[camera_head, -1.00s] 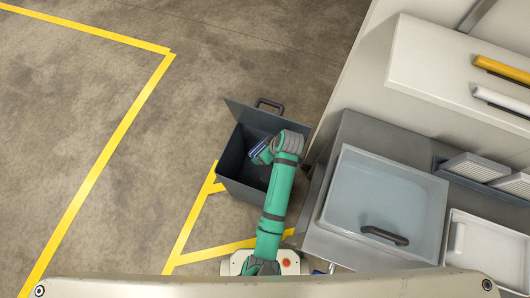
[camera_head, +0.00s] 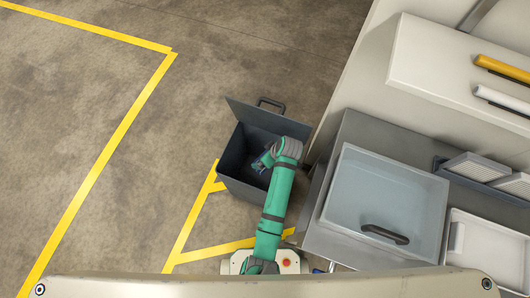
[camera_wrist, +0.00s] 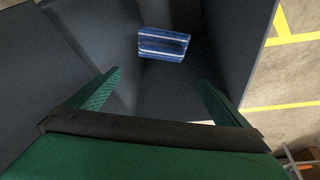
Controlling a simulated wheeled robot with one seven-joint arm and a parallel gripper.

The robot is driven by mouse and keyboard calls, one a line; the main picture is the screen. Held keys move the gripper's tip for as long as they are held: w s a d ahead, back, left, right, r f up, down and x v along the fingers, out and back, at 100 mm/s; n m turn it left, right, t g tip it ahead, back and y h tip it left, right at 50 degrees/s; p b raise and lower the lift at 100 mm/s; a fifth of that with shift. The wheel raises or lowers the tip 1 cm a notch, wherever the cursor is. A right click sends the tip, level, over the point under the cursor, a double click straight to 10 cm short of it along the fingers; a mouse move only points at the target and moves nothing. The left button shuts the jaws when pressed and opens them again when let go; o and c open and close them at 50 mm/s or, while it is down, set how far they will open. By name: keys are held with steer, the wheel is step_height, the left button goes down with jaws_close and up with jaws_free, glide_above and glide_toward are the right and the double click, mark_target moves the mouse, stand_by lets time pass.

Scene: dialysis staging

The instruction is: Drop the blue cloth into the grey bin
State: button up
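The grey bin (camera_head: 236,185) stands on the floor left of the sink counter, with its lid open. It also fills most of the wrist view (camera_wrist: 225,35). The blue cloth (camera_wrist: 163,44), a folded bundle with white stripes, is inside the bin, beyond my fingertips in the wrist view. I cannot tell whether it rests on the bin's bottom. My gripper (camera_wrist: 159,76) is open, with its two green fingers spread and nothing between them. In the head view my gripper (camera_head: 263,160) is over the bin opening and partly covers the inside.
A counter with a sink basin (camera_head: 385,200) and dark handle is close on the right. A white tray (camera_head: 490,250) and a wall shelf (camera_head: 450,65) are further right. Yellow lines (camera_head: 110,140) mark the floor; the floor at left is clear.

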steer(key=shift+a, duration=0.1)
steer(key=v, duration=1)
steer(key=shift+s+r, duration=0.2)
steer(key=shift+r, duration=0.2)
steer(key=shift+w, duration=0.1)
